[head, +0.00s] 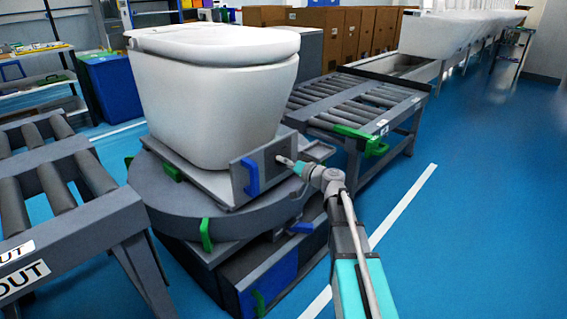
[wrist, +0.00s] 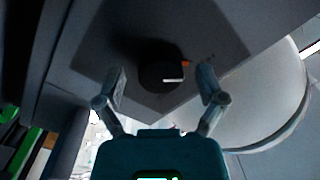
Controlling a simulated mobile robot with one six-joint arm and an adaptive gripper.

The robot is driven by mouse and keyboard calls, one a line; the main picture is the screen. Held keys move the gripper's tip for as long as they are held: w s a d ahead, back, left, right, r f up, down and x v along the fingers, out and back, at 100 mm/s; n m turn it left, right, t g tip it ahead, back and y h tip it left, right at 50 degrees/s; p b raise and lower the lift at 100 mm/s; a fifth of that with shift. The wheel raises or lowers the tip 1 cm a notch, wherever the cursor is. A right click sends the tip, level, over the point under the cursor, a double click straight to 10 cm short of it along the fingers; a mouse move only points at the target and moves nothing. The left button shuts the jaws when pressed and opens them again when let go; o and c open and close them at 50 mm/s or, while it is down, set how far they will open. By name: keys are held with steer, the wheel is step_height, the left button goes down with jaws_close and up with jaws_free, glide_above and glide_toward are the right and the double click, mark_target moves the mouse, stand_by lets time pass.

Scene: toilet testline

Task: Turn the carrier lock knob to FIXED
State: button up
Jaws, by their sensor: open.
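A dark round knob (wrist: 155,72) shows in the wrist view on a grey panel (wrist: 105,45). A white bar mark lies at its lower right, and a small orange mark sits beside its upper right edge. My gripper (wrist: 161,76) is open, with one finger on each side of the knob and a visible gap to both. In the head view my gripper (head: 284,161) is at the front panel (head: 243,166) of the carrier. The knob cannot be made out there. No FIXED label is readable.
A white toilet (head: 210,100) stands on the carrier, above a round grey turntable (head: 170,205). A blue handle (head: 250,177) is on the panel, left of my gripper. Roller conveyors stand at the left (head: 50,180) and behind (head: 350,105). Blue floor is free at the right.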

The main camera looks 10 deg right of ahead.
steer(key=shift+w, duration=0.1)
steer(key=c, duration=1.1)
steer(key=shift+a, duration=0.25)
steer(key=shift+c, duration=0.3)
steer(key=shift+d, duration=0.15)
